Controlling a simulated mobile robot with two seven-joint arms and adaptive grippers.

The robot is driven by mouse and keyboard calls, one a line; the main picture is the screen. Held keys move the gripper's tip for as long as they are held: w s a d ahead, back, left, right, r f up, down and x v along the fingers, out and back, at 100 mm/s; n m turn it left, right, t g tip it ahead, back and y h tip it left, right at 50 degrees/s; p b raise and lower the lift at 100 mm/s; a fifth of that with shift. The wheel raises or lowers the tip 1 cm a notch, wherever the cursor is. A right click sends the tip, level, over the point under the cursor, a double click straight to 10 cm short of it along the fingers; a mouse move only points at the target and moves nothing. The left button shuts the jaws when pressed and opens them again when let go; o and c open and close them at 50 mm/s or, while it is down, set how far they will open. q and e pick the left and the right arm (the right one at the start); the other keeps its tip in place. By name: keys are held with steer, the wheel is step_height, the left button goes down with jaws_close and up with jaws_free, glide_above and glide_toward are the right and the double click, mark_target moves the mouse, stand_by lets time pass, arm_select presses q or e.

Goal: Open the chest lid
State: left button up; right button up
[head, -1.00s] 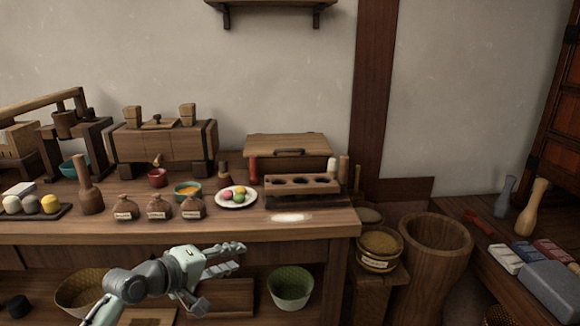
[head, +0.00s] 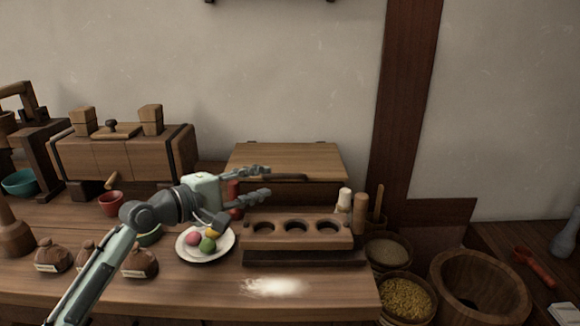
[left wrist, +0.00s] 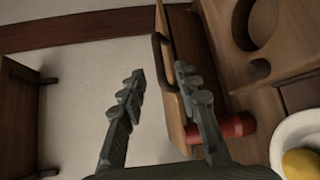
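The chest (head: 320,193) is a wooden box at the back of the bench against the wall. Its lid (head: 285,156) is down, with a dark bar handle (head: 300,178) along its front edge. My left gripper (head: 268,183) is open, its fingers pointing right, at the left part of the handle. In the left wrist view the lid (left wrist: 172,90) shows edge-on, and the curved handle (left wrist: 160,50) lies just beyond my left fingertips (left wrist: 159,72), roughly in the gap between them. I cannot tell whether they touch. My right gripper is out of view.
A wooden block with round holes (head: 262,234) stands in front of the chest. A plate of coloured balls (head: 222,251) is below my left gripper. A red cylinder (left wrist: 238,125) stands close by. White powder (head: 274,287) lies on the bench front.

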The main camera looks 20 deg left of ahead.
mark_target(280, 177)
arm_select(q)
steer(key=shift+x, duration=3.55)
steer(key=shift+r, duration=0.1)
jaws_close()
